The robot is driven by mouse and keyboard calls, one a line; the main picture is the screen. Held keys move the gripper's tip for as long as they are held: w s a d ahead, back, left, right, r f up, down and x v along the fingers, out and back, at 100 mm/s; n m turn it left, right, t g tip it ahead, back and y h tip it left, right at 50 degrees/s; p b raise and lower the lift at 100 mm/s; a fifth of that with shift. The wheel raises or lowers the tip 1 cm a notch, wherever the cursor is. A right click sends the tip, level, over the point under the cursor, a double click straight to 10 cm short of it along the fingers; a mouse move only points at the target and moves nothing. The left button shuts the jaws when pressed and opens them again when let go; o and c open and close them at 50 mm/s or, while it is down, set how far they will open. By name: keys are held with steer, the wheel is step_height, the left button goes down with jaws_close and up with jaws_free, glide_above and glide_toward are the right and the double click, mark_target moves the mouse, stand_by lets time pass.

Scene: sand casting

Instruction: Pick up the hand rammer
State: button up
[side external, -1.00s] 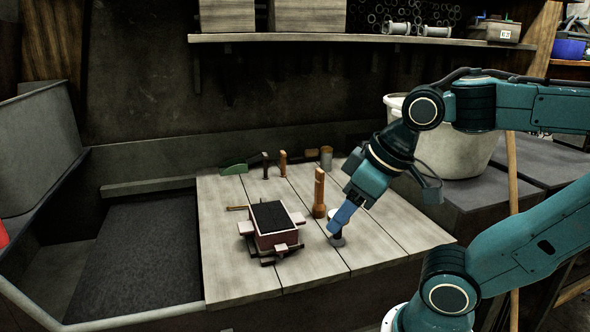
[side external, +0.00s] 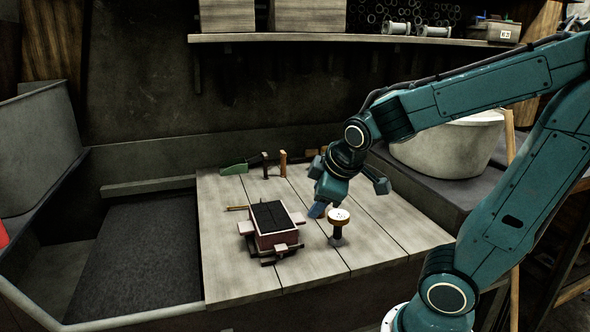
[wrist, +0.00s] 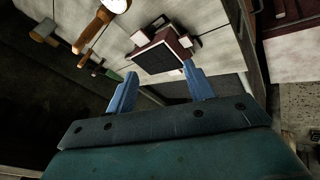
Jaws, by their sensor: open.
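The hand rammer appears to be the wooden tool (wrist: 92,30) with a slim handle at the top left of the wrist view. My gripper is low over the middle of the planked board. In the wrist view my two blue fingers (wrist: 160,88) are apart with nothing between them. The rammer lies outside the finger gap, up and to the left of it.
A reddish moulding box (side external: 272,240) filled with dark sand sits left of my gripper. A round-topped tool (side external: 339,217) on a dark foot stands close on the right. A green-handled tool (side external: 233,169) and a hammer (side external: 265,165) are at the back. The front board is clear.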

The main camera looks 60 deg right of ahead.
steer(key=w+d+f+n+h, duration=0.3)
steer(key=d+f+n+h, duration=0.1)
steer(key=d+n, duration=0.5)
steer(key=w+d+f+n+h, duration=0.3)
steer(key=d+f+n+h, duration=0.1)
steer(key=d+n, duration=0.5)
steer(key=shift+w+f+n+t, duration=0.3)
steer(key=shift+f+n, duration=0.25)
steer(key=shift+n, duration=0.45)
steer(key=shift+d, duration=0.1)
steer(key=shift+x, duration=1.2)
steer(key=shift+d, duration=0.1)
steer(key=shift+x, duration=2.45)
steer(key=shift+c, duration=0.4)
